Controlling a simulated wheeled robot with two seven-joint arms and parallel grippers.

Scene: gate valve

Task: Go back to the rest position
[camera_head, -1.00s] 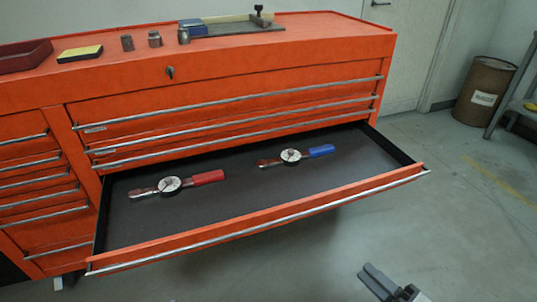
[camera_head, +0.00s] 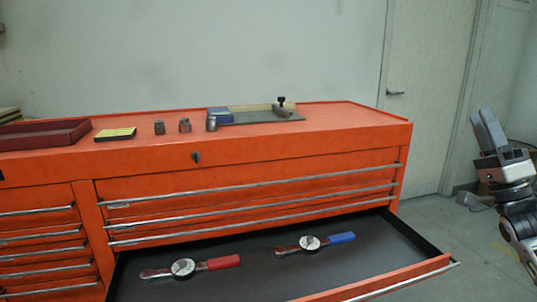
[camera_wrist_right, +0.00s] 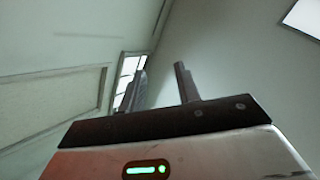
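My right gripper (camera_head: 487,130) is raised at the right edge of the head view, pointing up, to the right of the orange tool cabinet (camera_head: 250,163) and clear of it. In the right wrist view its two fingers (camera_wrist_right: 162,85) stand apart with nothing between them. My left gripper is in neither view. The wide cabinet drawer (camera_head: 390,280) is open. A gauge wrench with a red handle (camera_head: 224,262) and one with a blue handle (camera_head: 341,238) lie apart inside it.
On the cabinet top are a dark red tray (camera_head: 45,135), a yellow-black block (camera_head: 115,134), several small metal sockets (camera_head: 185,126) and a flat plate with a blue block (camera_head: 220,114). A door (camera_head: 425,90) stands behind. Open floor lies right of the cabinet.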

